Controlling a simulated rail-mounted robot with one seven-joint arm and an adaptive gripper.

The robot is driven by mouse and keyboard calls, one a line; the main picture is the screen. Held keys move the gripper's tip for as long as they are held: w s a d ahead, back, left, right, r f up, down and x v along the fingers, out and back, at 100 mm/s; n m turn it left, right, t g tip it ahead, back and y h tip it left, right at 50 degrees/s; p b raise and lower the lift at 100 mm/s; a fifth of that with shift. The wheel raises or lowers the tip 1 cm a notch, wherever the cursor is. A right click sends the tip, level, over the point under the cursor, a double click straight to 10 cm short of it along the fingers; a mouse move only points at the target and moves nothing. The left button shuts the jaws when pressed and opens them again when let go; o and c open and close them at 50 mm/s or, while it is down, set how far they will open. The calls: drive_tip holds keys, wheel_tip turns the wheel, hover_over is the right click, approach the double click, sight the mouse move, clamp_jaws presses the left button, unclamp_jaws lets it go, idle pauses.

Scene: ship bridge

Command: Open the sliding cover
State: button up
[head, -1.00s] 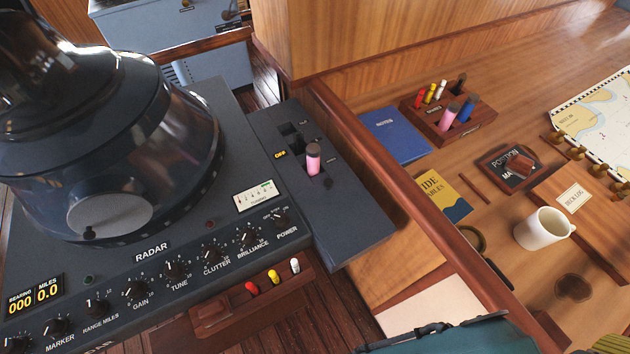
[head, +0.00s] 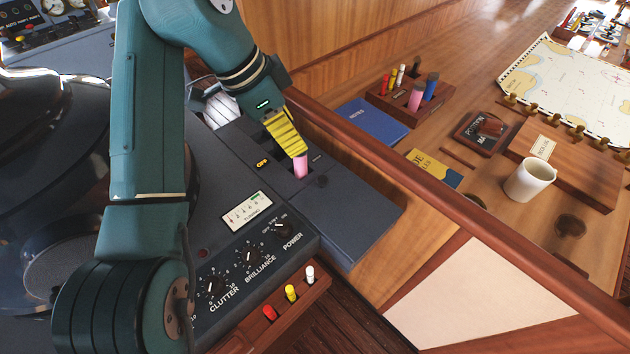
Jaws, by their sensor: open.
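The dark grey side panel (head: 345,215) right of the radar console has a flat plate with a small dark round spot (head: 323,181), which may be the sliding cover; I see no clear cover edge. My gripper (head: 297,152) has yellow ribbed fingers and is open. It comes down from above, with its tips at the top of the pink cylinder, hiding that top and the slots behind it. I cannot tell whether they touch.
The radar console (head: 240,262) with knobs lies left, partly behind my arm. A wooden rack (head: 275,312) with red, yellow and white pegs is below. A wooden rail (head: 430,195) runs along the right; beyond it are a blue notebook (head: 372,125) and a mug (head: 530,180).

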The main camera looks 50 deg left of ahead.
sight(322, 179)
drive_tip(key=b+x, duration=0.1)
drive_tip(key=x, duration=0.7)
drive_tip(key=b+x, duration=0.1)
drive_tip(key=x, duration=0.7)
drive_tip(key=shift+s+a+f+b, duration=0.1)
drive_tip(key=shift+s+f+b, duration=0.05)
drive_tip(key=shift+f+b, duration=0.25)
clamp_jaws()
